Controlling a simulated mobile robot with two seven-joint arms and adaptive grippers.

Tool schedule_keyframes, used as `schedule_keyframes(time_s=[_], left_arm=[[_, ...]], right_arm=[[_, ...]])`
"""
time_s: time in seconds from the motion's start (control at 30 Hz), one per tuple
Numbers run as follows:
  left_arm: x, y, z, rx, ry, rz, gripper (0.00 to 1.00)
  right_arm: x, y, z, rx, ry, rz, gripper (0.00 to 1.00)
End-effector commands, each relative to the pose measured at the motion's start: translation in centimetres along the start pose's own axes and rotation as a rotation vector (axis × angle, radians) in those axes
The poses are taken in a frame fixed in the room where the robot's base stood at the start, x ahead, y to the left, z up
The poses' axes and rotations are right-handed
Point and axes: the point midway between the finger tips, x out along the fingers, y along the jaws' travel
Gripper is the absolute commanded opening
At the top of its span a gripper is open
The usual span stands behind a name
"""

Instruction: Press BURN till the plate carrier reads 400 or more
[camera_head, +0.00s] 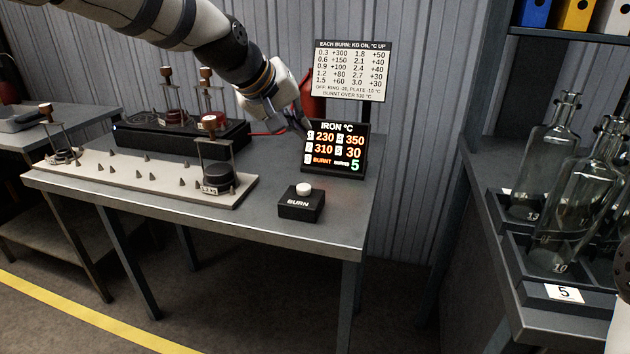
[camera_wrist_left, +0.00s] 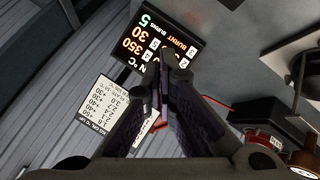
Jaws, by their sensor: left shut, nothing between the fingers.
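The black BURN box (camera_head: 301,206) with a pale round button (camera_head: 304,188) sits near the front right of the bench. Nothing touches the button. The IRON °C display (camera_head: 333,148) stands behind it, reading 230, 350, 310, 30, BURNT and BURNS 5; the small row labels are hard to read. It also shows upside down in the left wrist view (camera_wrist_left: 155,40). My left gripper (camera_head: 303,126) is shut and empty, at the display's upper left, above and behind the BURN box. Its closed fingers (camera_wrist_left: 161,85) overlap the display in the wrist view. My right gripper is out of view.
A sign (camera_head: 352,70) lists kg and °C per burn. A pale pegged board (camera_head: 140,178) carries carriers at both ends, one a dark weight (camera_head: 217,180). A black unit (camera_head: 180,136) holds more carriers behind. Glass bottles (camera_head: 560,185) stand on the right bench.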

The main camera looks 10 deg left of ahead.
Motion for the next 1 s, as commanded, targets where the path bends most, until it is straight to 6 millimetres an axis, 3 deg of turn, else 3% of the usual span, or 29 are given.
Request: schedule_keyframes(time_s=[0.37, 0.8, 1.0], left_arm=[[0.4, -0.3, 0.2, -0.001, -0.002, -0.001, 0.0], [4.9, -3.6, 3.6, -0.002, -0.008, -0.004, 0.0], [6.0, -4.4, 4.3, -0.001, -0.003, -0.002, 0.0]], right_arm=[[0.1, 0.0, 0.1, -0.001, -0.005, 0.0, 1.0], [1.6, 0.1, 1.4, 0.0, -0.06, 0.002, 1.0], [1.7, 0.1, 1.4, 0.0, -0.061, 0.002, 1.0]])
